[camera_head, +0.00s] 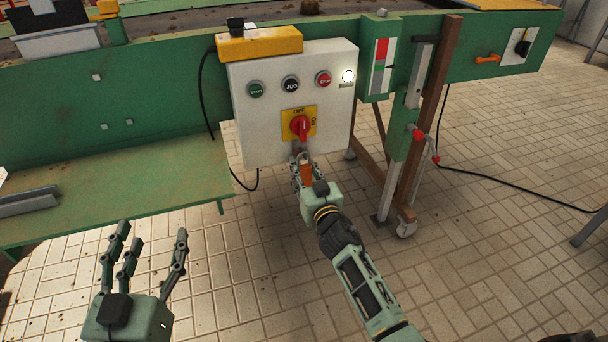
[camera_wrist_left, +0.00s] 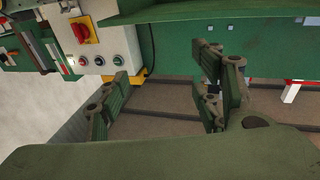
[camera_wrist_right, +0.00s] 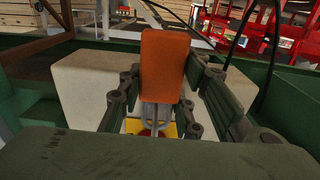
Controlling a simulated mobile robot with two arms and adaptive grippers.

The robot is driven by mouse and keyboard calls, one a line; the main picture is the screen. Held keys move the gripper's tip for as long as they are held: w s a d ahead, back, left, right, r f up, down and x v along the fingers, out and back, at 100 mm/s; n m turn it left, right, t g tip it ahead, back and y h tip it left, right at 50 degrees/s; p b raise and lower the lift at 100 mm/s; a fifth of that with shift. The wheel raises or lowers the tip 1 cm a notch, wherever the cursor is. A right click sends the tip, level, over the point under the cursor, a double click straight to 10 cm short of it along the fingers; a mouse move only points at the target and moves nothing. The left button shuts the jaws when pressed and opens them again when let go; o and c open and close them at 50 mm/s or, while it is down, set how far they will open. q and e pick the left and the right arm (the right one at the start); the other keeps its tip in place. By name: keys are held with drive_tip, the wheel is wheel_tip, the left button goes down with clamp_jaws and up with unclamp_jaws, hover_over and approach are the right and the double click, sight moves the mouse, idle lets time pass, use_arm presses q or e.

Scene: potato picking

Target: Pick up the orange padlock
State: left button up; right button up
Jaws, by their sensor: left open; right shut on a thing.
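The orange padlock (camera_wrist_right: 165,66) is between the fingers of my right gripper (camera_wrist_right: 165,95), which is shut on it. In the head view the padlock (camera_head: 306,173) shows as a small orange patch in my right gripper (camera_head: 303,170), just below the red rotary switch (camera_head: 301,126) on its yellow plate. The padlock's grey shackle points toward the switch; I cannot tell whether it still passes through it. My left gripper (camera_head: 148,240) is open and empty at the lower left, well away from the padlock. It also shows open in the left wrist view (camera_wrist_left: 165,85).
The white control box (camera_head: 252,130) with several buttons hangs on the green machine (camera_head: 150,100). A green ledge (camera_head: 130,195) extends at left, above my left gripper. A brown post (camera_head: 432,110) and green leg stand right of the box. Tiled floor lies open below.

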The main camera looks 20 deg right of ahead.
clamp_jaws()
drive_tip(key=shift+r, duration=0.15)
